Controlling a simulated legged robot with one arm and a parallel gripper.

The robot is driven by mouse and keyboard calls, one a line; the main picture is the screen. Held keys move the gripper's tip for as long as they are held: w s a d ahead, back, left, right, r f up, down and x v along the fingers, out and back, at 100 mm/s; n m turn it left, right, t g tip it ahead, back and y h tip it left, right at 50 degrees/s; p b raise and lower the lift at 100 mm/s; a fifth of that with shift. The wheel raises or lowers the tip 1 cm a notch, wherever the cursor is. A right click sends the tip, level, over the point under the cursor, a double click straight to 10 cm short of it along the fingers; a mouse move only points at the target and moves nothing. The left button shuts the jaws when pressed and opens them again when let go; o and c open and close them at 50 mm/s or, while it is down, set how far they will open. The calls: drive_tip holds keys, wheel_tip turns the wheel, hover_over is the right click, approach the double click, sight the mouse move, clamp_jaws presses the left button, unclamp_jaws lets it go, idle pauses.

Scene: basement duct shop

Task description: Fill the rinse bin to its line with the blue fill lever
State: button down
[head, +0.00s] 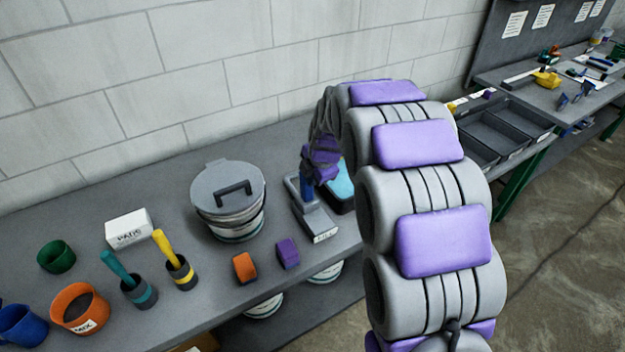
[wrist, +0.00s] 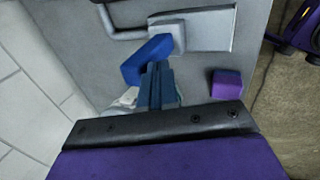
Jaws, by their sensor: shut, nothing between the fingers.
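The blue fill lever (wrist: 146,60) stands on a grey base in the wrist view. It also shows as a small blue upright (head: 306,188) in the head view, on the base (head: 316,222) with a white label. My gripper (wrist: 157,70) is shut and empty, its fingertips right at the lever; I cannot tell whether they touch it. In the head view my gripper (head: 320,165) is above the lever and partly covers it. A dark bin with light blue inside (head: 342,184), likely the rinse bin, is just behind, mostly hidden by my arm; no fill line shows.
A lidded grey bucket (head: 228,190) stands left of the lever. A purple block (head: 288,253) and an orange block (head: 244,267) lie near the bench's front edge. Cups with tools (head: 181,271) stand further left. Grey trays (head: 495,135) are at right, beyond my arm.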

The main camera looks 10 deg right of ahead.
drive_tip(key=shift+d, duration=0.15)
drive_tip(key=w+g+p, duration=0.1)
drive_tip(key=w+a+p, duration=0.1)
drive_tip(key=p, duration=0.1)
drive_tip(key=shift+a+r+g, duration=0.2)
drive_tip(key=shift+r+g, duration=0.1)
drive_tip(key=shift+g, duration=0.1)
drive_tip(key=w+g+h+p, duration=0.1)
drive_tip(key=w+g+p, duration=0.1)
drive_tip(key=p, duration=0.1)
drive_tip(key=shift+w+a, duration=0.1)
drive_tip(key=shift+a, duration=0.05)
drive_tip(key=shift+w+a+f+g+p, duration=0.2)
drive_tip(key=shift+w+g+p, duration=0.25)
drive_tip(key=shift+p, duration=0.4)
drive_tip(key=shift+s, duration=0.1)
